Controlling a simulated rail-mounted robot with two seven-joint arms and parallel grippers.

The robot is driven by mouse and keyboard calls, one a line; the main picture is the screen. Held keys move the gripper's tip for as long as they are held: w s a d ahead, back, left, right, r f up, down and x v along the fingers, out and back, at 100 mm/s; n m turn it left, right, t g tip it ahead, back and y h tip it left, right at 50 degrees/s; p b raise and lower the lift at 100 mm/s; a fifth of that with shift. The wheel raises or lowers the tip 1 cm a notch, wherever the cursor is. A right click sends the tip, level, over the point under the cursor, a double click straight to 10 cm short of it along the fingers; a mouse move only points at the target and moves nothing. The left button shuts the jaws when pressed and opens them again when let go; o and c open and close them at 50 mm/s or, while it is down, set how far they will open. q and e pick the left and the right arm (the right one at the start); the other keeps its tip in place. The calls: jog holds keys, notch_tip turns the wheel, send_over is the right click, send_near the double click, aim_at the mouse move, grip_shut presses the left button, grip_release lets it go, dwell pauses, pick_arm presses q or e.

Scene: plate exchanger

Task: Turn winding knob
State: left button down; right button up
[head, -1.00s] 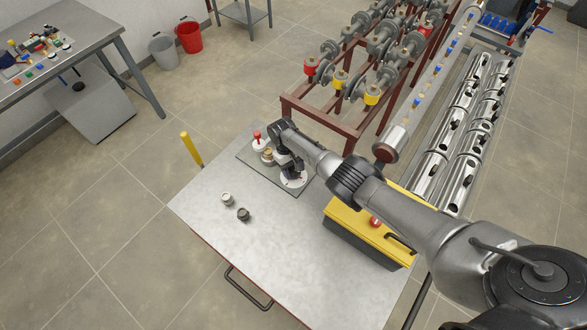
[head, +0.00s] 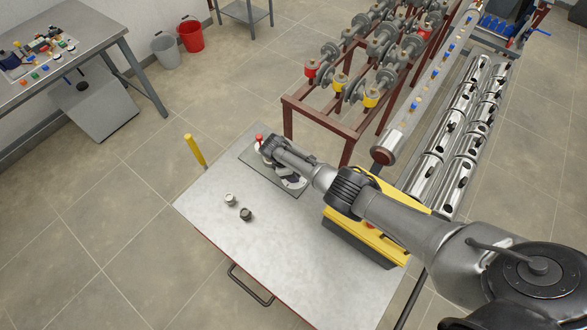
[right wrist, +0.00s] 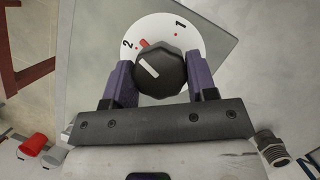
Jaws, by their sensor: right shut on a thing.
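The black winding knob (right wrist: 158,74) sits on a white round dial (right wrist: 190,30) marked 1 and 2. A white line on the knob's top slants up and left, and a red mark lies beside the 2. My right gripper (right wrist: 160,82) has its two purple-grey fingers on opposite sides of the knob, shut on it. In the head view, part of the white dial (head: 294,183) shows on a grey plate (head: 247,158) on the table; my right arm hides the knob and most of the gripper there. My left gripper is not in view.
A red-topped part (head: 259,138) stands on the plate's far side. Two small round pieces, one light (head: 230,199) and one dark (head: 246,214), rest on the table (head: 270,255). A yellow-topped box (head: 350,237) is close beneath my right arm. The table's front is clear.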

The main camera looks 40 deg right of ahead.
jog(key=n+t+p, duration=0.1)
jog(key=n+p, duration=0.1)
jog(key=n, duration=0.1)
jog(key=n+t+h+p, duration=0.1)
jog(key=n, duration=0.2)
jog(key=shift+s+r+n+p, duration=0.1)
jog(key=shift+r+n+p, duration=0.05)
jog(key=shift+n+p, duration=0.2)
jog(key=n+t+p, duration=0.2)
jog(key=n, duration=0.3)
jog(key=shift+s, duration=0.1)
jog(key=n+t+p, duration=0.1)
jog(key=n, duration=0.2)
jog(key=n+t+y, duration=0.1)
jog(key=n, duration=0.1)
jog(key=shift+n+p, duration=0.3)
jog(key=shift+n, duration=0.05)
jog(key=n+t+y, duration=0.1)
jog(key=n, duration=0.2)
jog(key=shift+n+b, duration=0.35)
jog(key=shift+n, duration=0.05)
jog(key=shift+s+n+y, duration=0.1)
jog(key=shift+n+y, duration=0.2)
